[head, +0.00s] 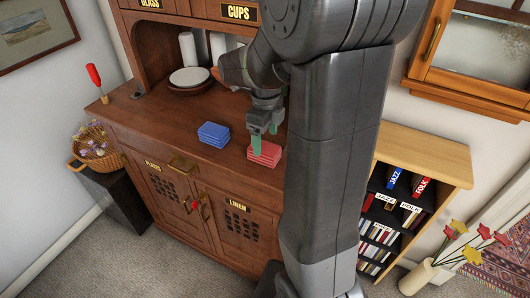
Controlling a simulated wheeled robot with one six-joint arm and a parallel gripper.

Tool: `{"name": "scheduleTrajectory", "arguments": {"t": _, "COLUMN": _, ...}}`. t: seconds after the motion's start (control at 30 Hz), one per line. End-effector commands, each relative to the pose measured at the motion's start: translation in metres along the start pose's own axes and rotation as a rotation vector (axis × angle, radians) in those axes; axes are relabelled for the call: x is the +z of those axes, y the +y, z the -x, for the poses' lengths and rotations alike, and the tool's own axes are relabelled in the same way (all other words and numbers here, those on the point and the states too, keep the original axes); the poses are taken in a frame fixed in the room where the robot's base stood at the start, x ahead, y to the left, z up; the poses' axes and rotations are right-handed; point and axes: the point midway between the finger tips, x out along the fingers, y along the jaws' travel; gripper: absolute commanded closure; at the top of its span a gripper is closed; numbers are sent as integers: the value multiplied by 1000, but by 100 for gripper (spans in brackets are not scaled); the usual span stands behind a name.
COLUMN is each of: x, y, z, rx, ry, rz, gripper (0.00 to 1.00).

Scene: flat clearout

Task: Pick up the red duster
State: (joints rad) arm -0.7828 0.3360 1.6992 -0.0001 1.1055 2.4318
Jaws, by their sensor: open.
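A red folded cloth (265,154), which looks like the red duster, lies flat in a small stack on the wooden sideboard top (165,125). My gripper (264,138) points down with green fingertips, open, over the back and left part of the red cloth. The nearer fingertip overlaps the cloth in the picture; I cannot tell whether it touches. Nothing shows between the fingers. My arm covers the area just right of the cloth.
A blue folded cloth (213,134) lies left of the red one. Plates (189,76) stand in the alcove behind. A red-handled tool (93,76) stands at the sideboard's left end. A basket (97,152) is at left, a bookcase (440,157) and flower vase (416,277) at right.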

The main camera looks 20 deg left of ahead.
Motion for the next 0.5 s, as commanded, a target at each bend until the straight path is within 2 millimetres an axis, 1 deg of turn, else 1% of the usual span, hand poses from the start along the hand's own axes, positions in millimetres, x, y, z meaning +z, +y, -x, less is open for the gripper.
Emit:
{"name": "scheduleTrajectory", "arguments": {"t": 0.1, "x": 0, "y": 4, "z": -18, "rx": 4, "ry": 4, "rz": 2, "gripper": 25}}
{"name": "scheduleTrajectory", "arguments": {"t": 0.23, "x": 0, "y": 4, "z": -37, "rx": 3, "ry": 3, "rz": 1, "gripper": 25}}
{"name": "scheduleTrajectory", "arguments": {"t": 0.33, "x": 1, "y": 4, "z": -44, "rx": 1, "ry": 2, "rz": 0, "gripper": 25}}
{"name": "scheduleTrajectory", "arguments": {"t": 0.5, "x": 1, "y": 4, "z": -45, "rx": 0, "ry": 0, "rz": 0, "gripper": 25}}
